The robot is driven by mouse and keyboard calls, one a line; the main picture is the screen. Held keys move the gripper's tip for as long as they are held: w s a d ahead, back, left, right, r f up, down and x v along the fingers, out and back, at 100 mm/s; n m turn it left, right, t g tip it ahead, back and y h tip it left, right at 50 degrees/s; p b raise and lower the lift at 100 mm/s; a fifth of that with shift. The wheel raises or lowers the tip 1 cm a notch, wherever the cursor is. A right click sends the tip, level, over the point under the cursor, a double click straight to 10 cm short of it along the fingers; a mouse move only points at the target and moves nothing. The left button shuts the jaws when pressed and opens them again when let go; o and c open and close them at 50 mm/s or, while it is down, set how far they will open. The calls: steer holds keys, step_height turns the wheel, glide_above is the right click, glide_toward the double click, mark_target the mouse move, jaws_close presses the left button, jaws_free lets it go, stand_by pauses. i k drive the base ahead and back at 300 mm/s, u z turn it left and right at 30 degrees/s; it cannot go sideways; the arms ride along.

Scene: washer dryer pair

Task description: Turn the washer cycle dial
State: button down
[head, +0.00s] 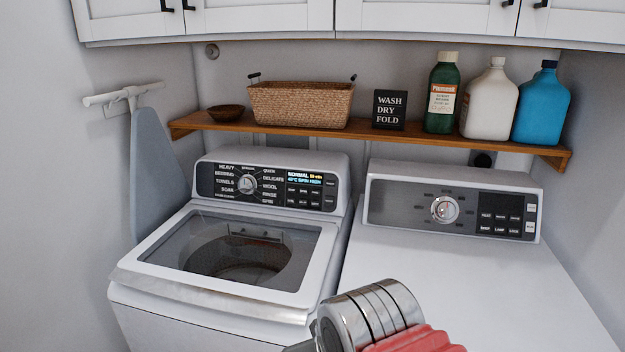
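The washer (150,280) stands on the left, with a see-through window in its closed top lid showing the drum. Its cycle dial (247,184) is a round silver knob on the dark control panel at the back, ringed by cycle names. A lit display right of the dial shows "NORMAL". I cannot read exactly where the dial points. Part of my arm, silver and red, shows at the bottom centre, in front of the two machines and well apart from the dial. My gripper's fingers are not in view.
The dryer (470,290) stands on the right with its own silver dial (445,209). A wooden shelf (225,125) above holds a wicker basket (300,104), a small sign (390,110) and bottles. An ironing board (157,175) leans at the left wall.

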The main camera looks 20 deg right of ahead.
mark_target(245, 185)
steer(key=k, duration=0.65)
steer(key=u, duration=0.55)
steer(key=i, duration=0.75)
steer(key=u, duration=0.8)
steer(key=i, duration=0.9)
steer(key=u, duration=0.15)
